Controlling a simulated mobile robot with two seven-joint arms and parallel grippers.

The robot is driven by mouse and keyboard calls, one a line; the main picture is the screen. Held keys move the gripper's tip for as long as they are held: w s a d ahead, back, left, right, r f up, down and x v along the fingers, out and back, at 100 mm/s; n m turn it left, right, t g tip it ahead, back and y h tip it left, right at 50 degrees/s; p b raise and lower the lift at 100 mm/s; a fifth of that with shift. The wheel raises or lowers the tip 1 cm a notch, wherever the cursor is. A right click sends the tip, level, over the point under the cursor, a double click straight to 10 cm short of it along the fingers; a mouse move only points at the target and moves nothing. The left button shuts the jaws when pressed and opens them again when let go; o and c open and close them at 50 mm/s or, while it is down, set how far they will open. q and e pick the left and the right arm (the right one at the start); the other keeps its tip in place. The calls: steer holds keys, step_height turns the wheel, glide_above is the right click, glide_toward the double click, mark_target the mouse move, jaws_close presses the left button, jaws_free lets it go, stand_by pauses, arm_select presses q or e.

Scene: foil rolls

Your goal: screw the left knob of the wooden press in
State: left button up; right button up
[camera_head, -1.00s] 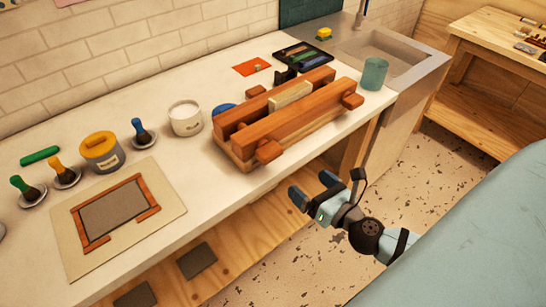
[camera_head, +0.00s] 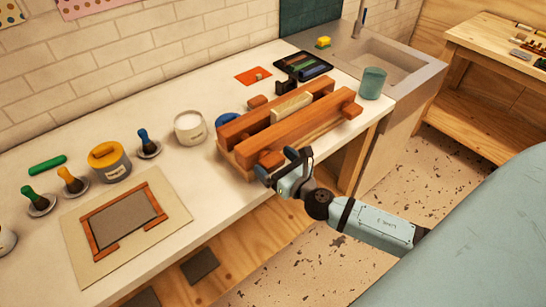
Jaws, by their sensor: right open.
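The wooden press (camera_head: 290,132) lies on the white counter, with two long reddish-brown bars and a paler block (camera_head: 291,107) between them. Its left knob (camera_head: 271,159) is a wooden block at the near left end of the front bar. The right knob (camera_head: 351,110) sits at the other end of that bar. My right gripper (camera_head: 279,168) is open just in front of the left knob, its fingers pointing towards it. The fingers cover part of the knob, and I cannot tell whether they touch it. My left gripper is not in view.
A white jar (camera_head: 190,128), a yellow-lidded tin (camera_head: 109,163) and a mat with a wooden frame (camera_head: 124,220) stand left of the press. A teal cup (camera_head: 372,83) stands at right near the sink (camera_head: 385,60). Open floor lies in front of the counter.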

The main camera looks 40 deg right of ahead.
steer(key=shift+w+a, duration=0.1)
steer(key=shift+w, duration=0.4)
steer(key=c, duration=0.9)
steer(key=shift+c, duration=0.2)
